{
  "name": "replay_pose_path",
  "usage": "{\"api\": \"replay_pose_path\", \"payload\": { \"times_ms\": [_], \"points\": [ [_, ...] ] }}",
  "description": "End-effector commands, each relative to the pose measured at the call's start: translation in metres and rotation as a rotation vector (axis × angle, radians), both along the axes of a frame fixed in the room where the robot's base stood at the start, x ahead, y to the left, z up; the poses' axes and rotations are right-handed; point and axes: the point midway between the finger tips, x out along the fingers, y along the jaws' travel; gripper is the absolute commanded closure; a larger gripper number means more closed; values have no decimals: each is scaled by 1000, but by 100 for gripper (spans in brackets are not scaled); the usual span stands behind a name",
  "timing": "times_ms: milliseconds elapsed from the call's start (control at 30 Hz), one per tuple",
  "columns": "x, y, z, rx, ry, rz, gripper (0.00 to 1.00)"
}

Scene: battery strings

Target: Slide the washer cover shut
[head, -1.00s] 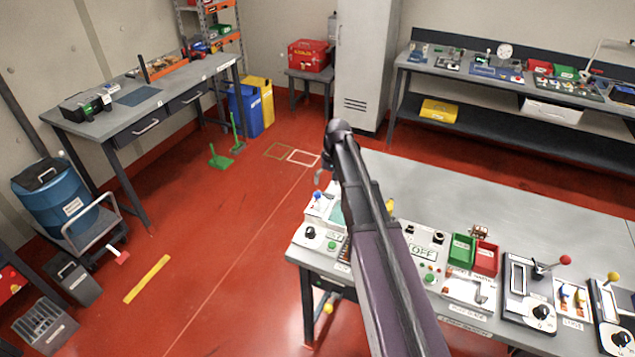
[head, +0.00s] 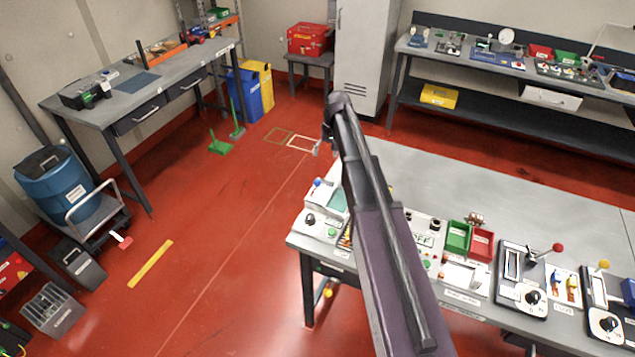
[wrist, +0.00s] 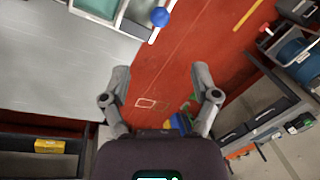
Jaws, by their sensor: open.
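The washer looks to be the white box (head: 337,209) at the left end of the near bench, with a greenish panel on top and a blue ball knob (head: 318,182). In the wrist view the box (wrist: 121,23) is cut off at the top edge, and the blue knob (wrist: 160,16) stands at its corner. I cannot tell how far the cover is open. My gripper (wrist: 160,84) is open and empty, its fingers apart from the knob. In the head view my gripper (head: 324,140) is beyond the box, partly hidden by my arm.
The near bench (head: 440,180) has a clear grey top behind its front row of devices. Green (head: 458,236) and red (head: 481,244) bins and several lever panels stand to the right. My arm hides part of the row. Red floor lies open to the left.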

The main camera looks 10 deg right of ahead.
Motion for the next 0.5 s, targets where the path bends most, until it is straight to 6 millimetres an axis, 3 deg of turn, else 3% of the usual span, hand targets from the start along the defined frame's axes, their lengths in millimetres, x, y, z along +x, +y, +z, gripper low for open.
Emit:
{"api": "replay_pose_path", "payload": {
  "times_ms": [500],
  "points": [
    [0,7,-38,0,0,0,22]
  ]
}}
